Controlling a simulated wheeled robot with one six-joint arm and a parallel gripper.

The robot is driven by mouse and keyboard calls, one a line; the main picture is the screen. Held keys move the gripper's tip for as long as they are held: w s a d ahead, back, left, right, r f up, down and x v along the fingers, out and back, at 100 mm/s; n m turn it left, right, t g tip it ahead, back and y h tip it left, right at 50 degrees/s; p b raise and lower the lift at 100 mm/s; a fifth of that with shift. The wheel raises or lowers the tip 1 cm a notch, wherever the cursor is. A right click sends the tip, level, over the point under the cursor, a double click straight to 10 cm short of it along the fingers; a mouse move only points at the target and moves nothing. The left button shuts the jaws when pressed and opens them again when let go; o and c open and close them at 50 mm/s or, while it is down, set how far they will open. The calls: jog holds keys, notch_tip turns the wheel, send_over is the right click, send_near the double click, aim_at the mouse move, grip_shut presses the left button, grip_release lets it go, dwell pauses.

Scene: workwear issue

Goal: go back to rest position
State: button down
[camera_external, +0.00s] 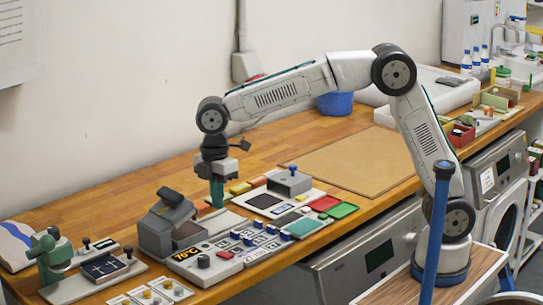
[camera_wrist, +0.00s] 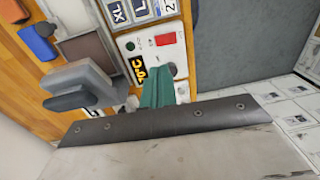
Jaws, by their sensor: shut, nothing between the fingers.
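My gripper (camera_external: 217,203) points down above the workbench (camera_external: 100,200), behind and to the right of the grey press. Its green fingers are together with nothing between them. In the wrist view the shut green fingers (camera_wrist: 158,84) overlap part of the white control panel. The grey press (camera_external: 166,228) has its upper part raised; it also shows in the wrist view (camera_wrist: 80,85). Its control panel (camera_external: 203,260) has a 70°C display and a dark knob. My arm reaches left across the bench from its base at the right.
A green hand-operated device (camera_external: 50,253) stands at the left end. Size tiles and small coloured trays (camera_external: 340,210) lie near the front edge. A grey box with a blue knob (camera_external: 289,181) stands right of my gripper. A brown board (camera_external: 350,162) lies flat; a blue bucket (camera_external: 336,103) stands behind.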

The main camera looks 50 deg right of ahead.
jog(key=shift+r, duration=0.8)
jog(key=s+d+m, duration=0.6)
jog(key=s+d, duration=0.1)
jog(key=d, duration=0.8)
jog(key=s+d+m+t, duration=0.1)
jog(key=s+d+m, duration=0.5)
jog(key=d, duration=0.8)
jog(key=s+d+f+m+t, duration=0.1)
jog(key=s+d+m, duration=0.5)
jog(key=d, duration=0.9)
jog(key=s, duration=0.3)
jog(key=shift+d, duration=0.35)
